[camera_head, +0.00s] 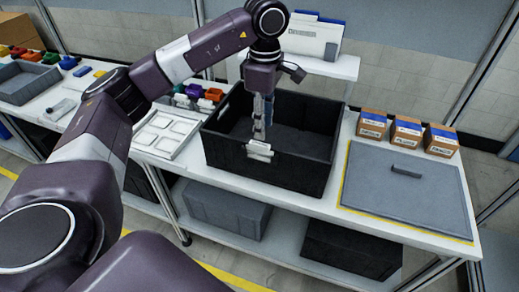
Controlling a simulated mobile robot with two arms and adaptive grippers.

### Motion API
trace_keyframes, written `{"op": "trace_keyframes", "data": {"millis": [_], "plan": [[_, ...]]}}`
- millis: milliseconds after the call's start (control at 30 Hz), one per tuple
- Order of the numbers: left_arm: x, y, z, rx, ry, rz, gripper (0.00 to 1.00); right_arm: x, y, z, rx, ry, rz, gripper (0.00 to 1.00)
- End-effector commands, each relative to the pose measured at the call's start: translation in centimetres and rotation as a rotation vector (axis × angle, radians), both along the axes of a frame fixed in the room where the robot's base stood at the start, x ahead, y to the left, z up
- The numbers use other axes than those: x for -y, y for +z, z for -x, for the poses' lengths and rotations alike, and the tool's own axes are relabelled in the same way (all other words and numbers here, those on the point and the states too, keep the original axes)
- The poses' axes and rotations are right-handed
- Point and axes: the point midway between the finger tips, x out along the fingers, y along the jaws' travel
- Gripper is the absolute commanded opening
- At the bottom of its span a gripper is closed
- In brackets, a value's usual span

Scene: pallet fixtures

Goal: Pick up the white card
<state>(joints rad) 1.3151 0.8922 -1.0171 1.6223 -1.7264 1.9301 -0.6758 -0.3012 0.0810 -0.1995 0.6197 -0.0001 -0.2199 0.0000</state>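A small white card (258,154) shows at the front wall of the black crate (232,157), near the rim. It seems to sit in or against a small light holder there. My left arm comes in from the left and reaches over the crate. My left gripper (258,137) points down, with its fingertips right above or at the top edge of the card. The fingers look close together, but the view is too small to tell whether they touch or grip the card. My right gripper is not in view.
A grey board (405,200) with a dark block (406,171) lies right of the crate. Several boxes, including one brown box (372,123), stand behind it. A white tray with compartments (166,133) is left of the crate. Grey and black bins are on the lower shelf.

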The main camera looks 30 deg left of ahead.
Motion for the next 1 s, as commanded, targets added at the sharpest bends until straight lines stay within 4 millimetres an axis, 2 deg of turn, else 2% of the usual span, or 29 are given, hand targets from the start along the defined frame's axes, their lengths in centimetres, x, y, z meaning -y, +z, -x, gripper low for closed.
{"op": "trace_keyframes", "data": {"millis": [367, 500, 767, 833, 1000], "plan": [[-1.0, -4.4, -0.4, -0.007, 0.0, 0.003, 0.32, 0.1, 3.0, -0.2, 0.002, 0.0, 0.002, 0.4], [-0.9, -6.3, -0.4, -0.003, -0.002, 0.004, 0.32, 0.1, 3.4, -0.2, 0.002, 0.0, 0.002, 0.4], [-0.8, -7.0, -0.5, -0.001, -0.003, 0.004, 0.32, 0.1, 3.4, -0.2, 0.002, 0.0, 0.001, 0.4], [-0.8, -7.0, -0.5, -0.001, -0.003, 0.004, 0.28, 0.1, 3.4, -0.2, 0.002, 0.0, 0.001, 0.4], [-0.8, -6.9, -0.5, -0.001, -0.003, 0.005, 0.09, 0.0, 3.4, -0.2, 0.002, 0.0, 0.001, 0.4]]}}
